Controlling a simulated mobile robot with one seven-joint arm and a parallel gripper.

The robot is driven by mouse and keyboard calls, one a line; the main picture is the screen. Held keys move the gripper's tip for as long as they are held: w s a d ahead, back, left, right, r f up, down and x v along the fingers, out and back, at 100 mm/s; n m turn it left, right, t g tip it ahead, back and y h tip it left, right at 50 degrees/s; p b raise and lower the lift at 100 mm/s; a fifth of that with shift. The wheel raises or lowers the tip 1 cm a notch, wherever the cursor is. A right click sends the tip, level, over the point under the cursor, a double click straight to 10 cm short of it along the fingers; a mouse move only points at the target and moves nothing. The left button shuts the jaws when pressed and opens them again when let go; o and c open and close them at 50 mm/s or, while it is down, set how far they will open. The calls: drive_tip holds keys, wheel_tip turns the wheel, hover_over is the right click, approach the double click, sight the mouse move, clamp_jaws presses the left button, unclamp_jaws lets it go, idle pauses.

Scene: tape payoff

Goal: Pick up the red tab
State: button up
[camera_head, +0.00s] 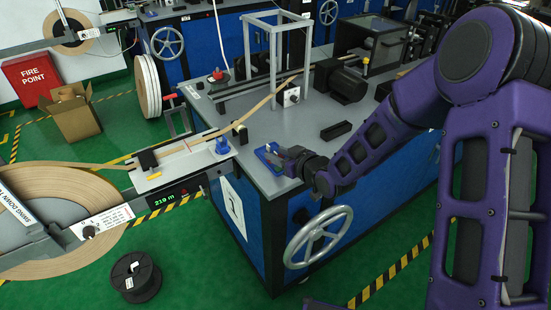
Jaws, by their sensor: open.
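I cannot make out for certain which thing is the red tab. A small red mark (188,147) shows on the pale splice plate, beside the tan tape. A red handle-like piece (170,97) sticks out to the left above that plate. My gripper (275,156) is open, low over the near edge of the grey bench top (265,180). It is close to a small blue piece (266,152) there, and I cannot tell whether they touch. The gripper hides part of that piece, and nothing shows held in the jaws.
A black block (335,130) lies to the right on the bench, and a grey frame (275,55) stands behind. A handwheel (318,236) sticks out from the bench front. The bench top between frame and gripper is mostly clear.

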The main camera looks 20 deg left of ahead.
clamp_jaws()
drive_tip(key=shift+r, duration=0.15)
